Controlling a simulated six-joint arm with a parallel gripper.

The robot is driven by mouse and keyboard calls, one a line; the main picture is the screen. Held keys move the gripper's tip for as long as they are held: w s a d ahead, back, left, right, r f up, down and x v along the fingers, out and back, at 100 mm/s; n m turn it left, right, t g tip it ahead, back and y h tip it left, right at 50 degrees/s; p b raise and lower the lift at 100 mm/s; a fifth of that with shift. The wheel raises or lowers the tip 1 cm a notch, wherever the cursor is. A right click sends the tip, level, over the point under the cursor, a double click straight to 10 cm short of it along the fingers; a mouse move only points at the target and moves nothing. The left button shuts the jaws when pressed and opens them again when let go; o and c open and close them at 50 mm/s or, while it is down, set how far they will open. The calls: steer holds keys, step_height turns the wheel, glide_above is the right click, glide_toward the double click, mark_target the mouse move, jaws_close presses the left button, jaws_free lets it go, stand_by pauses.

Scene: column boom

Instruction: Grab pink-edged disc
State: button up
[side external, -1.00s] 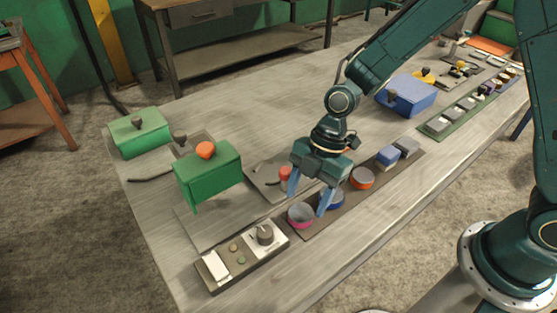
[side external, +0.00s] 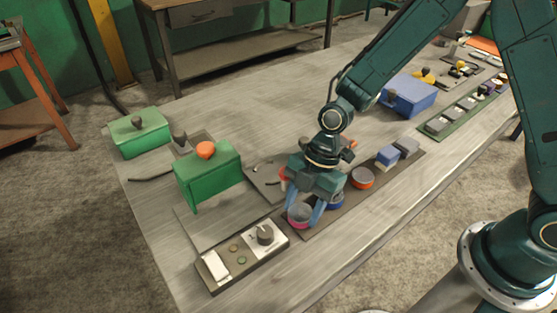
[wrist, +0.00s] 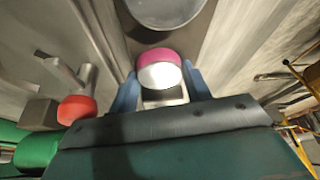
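The pink-edged disc (side external: 300,217) is a short round piece with a grey top and a pink band. It stands on the dark strip near the front edge of the table. My gripper (side external: 303,207) is low over it, with one blue finger at each side. In the wrist view the pink-edged disc (wrist: 160,58) shows between the fingertips of my gripper (wrist: 160,80). Small gaps seem to remain, so the gripper looks open around it, though contact is hard to judge.
A blue-edged disc (side external: 337,199) is close beside the right finger. A control box (side external: 241,255) and a green box with an orange knob (side external: 210,175) are at the left.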

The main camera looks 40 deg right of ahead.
mark_target(303, 210)
steer(key=c, duration=0.5)
steer(key=shift+r, duration=0.2)
step_height(303, 210, up, 20)
steer(key=shift+f, duration=0.15)
stand_by(0.4)
stand_by(0.4)
